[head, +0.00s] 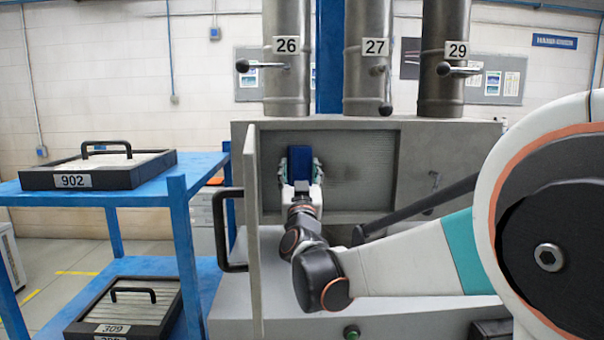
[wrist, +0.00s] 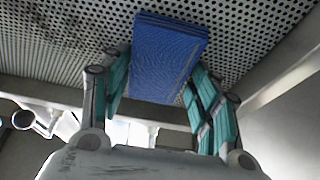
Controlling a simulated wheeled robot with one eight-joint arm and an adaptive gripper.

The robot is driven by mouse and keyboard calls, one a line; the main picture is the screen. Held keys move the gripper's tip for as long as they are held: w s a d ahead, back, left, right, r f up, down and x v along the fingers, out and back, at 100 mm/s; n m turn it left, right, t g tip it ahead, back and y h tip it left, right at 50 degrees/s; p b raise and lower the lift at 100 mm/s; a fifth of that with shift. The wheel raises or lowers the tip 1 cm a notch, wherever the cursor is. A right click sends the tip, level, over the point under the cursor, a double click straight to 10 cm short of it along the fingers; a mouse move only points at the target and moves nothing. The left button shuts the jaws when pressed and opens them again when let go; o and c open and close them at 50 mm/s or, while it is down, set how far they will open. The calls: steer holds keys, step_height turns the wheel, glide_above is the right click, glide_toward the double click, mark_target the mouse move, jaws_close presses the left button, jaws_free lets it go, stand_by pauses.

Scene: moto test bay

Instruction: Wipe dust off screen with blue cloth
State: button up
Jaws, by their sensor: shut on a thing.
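The blue cloth (head: 300,160) is a folded pad held between the fingers of my gripper (head: 301,172). In the wrist view the cloth (wrist: 166,58) sits between the two teal-padded fingers of my gripper (wrist: 160,88), its far edge up at the perforated screen (wrist: 75,35). I cannot tell whether it touches the screen. In the head view the screen (head: 360,170) is a grey panel inside the open cabinet, with dark dusty smudges right of my gripper. My gripper and the cloth cover part of its left side.
The cabinet door (head: 254,235) stands open left of my arm, with a black handle (head: 228,230). A blue rack (head: 185,245) at left holds framed filter 902 (head: 110,170) and filter 309 (head: 130,305). A dark diagonal bar (head: 420,207) crosses below the screen's right side.

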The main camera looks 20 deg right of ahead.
mark_target(299, 179)
steer(key=shift+s+d+b, duration=0.15)
steer(key=shift+s+d, duration=0.55)
steer(key=shift+d, duration=1.8)
steer(key=shift+s+d+b, duration=0.2)
steer(key=shift+s+d, duration=0.5)
steer(key=shift+d, duration=1.85)
steer(key=shift+s+d+b, duration=0.15)
steer(key=shift+s+d, duration=0.55)
steer(key=shift+d, duration=1.8)
steer(key=shift+f, duration=0.1)
steer(key=shift+f+b, duration=1.15)
steer(key=shift+f, duration=0.3)
steer(key=shift+w+a+b, duration=0.2)
steer(key=shift+w+a, duration=0.5)
steer(key=shift+a, duration=1.85)
steer(key=shift+w+a+b, duration=0.15)
steer(key=shift+w+a, duration=0.55)
steer(key=shift+a, duration=1.85)
steer(key=shift+w+a+b, duration=0.2)
steer(key=shift+w+a, duration=0.5)
steer(key=shift+a, duration=1.85)
steer(key=shift+s+d, duration=0.3)
steer(key=shift+d, duration=0.75)
steer(key=shift+s+d, duration=0.25)
steer(key=shift+d, duration=0.8)
steer(key=shift+s+d, duration=0.3)
steer(key=shift+d, duration=0.75)
